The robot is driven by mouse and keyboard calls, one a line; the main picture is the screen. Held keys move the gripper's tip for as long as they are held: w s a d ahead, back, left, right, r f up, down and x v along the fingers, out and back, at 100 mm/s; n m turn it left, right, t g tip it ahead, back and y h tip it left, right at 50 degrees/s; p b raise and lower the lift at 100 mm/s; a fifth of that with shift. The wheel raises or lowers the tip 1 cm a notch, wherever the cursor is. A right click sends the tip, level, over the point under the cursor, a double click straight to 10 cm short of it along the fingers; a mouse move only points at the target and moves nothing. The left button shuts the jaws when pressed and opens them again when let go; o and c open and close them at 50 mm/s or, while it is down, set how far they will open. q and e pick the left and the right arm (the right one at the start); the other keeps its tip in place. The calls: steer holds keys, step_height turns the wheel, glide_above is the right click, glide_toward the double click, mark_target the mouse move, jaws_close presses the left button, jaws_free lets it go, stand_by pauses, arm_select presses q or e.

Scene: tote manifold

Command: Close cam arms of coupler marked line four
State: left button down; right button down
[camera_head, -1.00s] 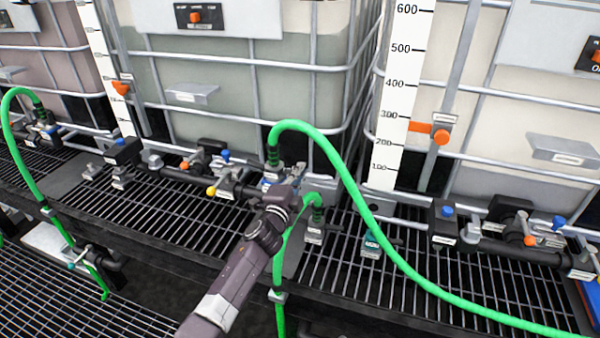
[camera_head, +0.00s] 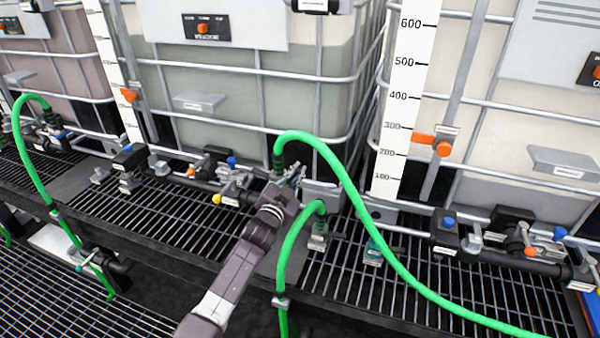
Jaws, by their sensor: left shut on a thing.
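My left gripper (camera_head: 287,183) reaches up from the bottom middle to the coupler (camera_head: 279,168) at the end of the arched green hose (camera_head: 335,165). It is shut on part of this coupler, by the silver cam arms (camera_head: 297,173). The wrist hides the fingertips and much of the coupler, so I cannot see exactly what is between the fingers. No line number on this coupler can be read. My right gripper is not in view.
A teal-marked fitting (camera_head: 373,254) stands on the grating (camera_head: 430,290). Caged tanks (camera_head: 300,105) stand behind.

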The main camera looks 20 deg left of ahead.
arm_select(q)
steer(key=shift+a+r+n, duration=0.15)
steer(key=shift+a+n, duration=0.3)
steer(key=shift+n, duration=0.65)
